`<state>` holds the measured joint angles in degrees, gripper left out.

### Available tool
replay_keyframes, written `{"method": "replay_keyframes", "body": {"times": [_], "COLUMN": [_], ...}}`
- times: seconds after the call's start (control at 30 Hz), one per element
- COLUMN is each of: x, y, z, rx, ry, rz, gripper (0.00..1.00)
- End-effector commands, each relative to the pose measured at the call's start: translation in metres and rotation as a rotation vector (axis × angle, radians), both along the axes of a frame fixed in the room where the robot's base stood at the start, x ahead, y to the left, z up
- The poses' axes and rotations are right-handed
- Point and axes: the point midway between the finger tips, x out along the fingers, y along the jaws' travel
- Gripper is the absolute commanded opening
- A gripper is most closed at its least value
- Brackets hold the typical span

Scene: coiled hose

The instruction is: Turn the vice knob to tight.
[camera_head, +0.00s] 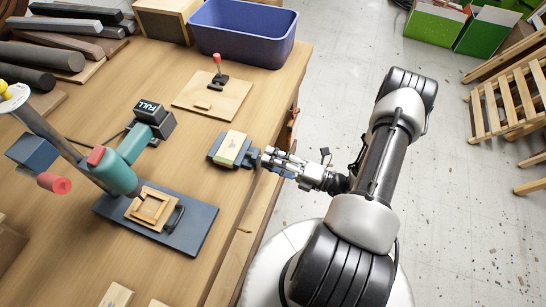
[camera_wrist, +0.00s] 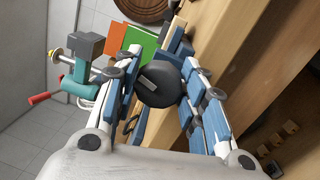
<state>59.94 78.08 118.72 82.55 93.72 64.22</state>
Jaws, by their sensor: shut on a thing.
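The small blue-grey vice (camera_head: 216,150) sits at the right edge of the workbench, with a pale wooden block (camera_head: 231,147) in its jaws. My gripper (camera_head: 267,157) reaches it from the right, level with the bench edge. In the wrist view the round black vice knob (camera_wrist: 158,86) sits between my two blue-padded fingers, and my gripper is shut on it. A short grey mark (camera_wrist: 147,80) shows on the knob's face. In the head view my gripper mostly hides the knob.
On the workbench (camera_head: 200,90) stand a teal drill press (camera_head: 118,172) on a blue-grey base, a toggle clamp (camera_head: 218,72) on a wooden board, and a blue bin (camera_head: 240,30). Dark rods lie at the far left. Grey floor (camera_head: 340,60) is clear right of the bench; wooden pallets (camera_head: 510,100) stand farther right.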

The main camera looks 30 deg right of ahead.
Motion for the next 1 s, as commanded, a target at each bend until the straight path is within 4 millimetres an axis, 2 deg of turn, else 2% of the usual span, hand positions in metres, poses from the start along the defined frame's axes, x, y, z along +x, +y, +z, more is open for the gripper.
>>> {"method": "replay_keyframes", "body": {"times": [1.0], "x": [-0.0008], "y": [0.0009], "z": [-0.0001], "rx": [0.762], "ry": [0.59], "rz": [0.0], "gripper": [0.14]}}
